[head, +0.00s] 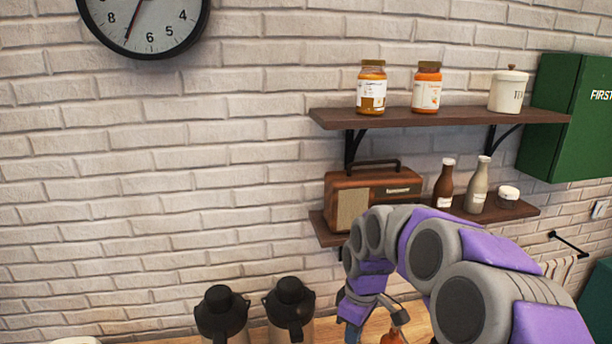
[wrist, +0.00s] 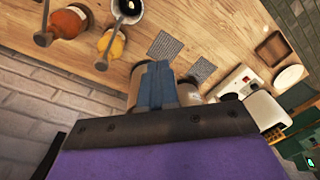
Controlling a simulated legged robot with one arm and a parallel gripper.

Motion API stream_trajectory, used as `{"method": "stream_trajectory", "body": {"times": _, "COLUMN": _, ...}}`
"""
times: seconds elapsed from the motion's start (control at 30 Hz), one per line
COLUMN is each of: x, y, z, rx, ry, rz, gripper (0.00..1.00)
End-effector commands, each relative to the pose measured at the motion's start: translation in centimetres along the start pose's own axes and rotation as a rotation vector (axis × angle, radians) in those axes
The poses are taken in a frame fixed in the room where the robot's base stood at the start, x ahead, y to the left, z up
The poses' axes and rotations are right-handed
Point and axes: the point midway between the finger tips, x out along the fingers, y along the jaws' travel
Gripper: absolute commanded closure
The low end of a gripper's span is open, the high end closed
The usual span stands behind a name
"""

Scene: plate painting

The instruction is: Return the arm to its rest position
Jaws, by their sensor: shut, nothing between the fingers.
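My purple and grey arm enters the head view at the lower right, arches up in front of the lower shelf and bends down toward the wooden counter (wrist: 205,25). In the head view my gripper (head: 353,334) is low in the picture, its tips cut off or hard to make out. In the wrist view the two blue-grey fingers of my gripper (wrist: 157,84) are together, with nothing between them. They hide part of the containers behind them.
Two black-topped flasks (head: 289,308) stand left of my arm. An orange pot (head: 392,338) is just right of my gripper. Shelves hold a radio (head: 372,196), bottles and jars. A green first aid cabinet (head: 567,115) is at right. The wall at left is clear below the clock (head: 145,22).

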Motion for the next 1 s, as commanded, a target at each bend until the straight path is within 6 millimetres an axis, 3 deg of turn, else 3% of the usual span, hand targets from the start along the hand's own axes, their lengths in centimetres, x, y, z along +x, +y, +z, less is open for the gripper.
{"method": "stream_trajectory", "body": {"times": 0.33, "x": 1.1, "y": -9.6, "z": 7.8, "rx": 0.301, "ry": -0.045, "rz": -0.007, "gripper": 1.0}}
{"method": "stream_trajectory", "body": {"times": 0.6, "x": 4.1, "y": -16.6, "z": 14.9, "rx": 0.6, "ry": -0.098, "rz": 0.001, "gripper": 1.0}}
{"method": "stream_trajectory", "body": {"times": 0.8, "x": 7.0, "y": -20.8, "z": 19.4, "rx": 0.823, "ry": -0.131, "rz": 0.01, "gripper": 1.0}}
{"method": "stream_trajectory", "body": {"times": 1.0, "x": 8.5, "y": -23.0, "z": 21.6, "rx": 0.946, "ry": -0.147, "rz": 0.011, "gripper": 1.0}}
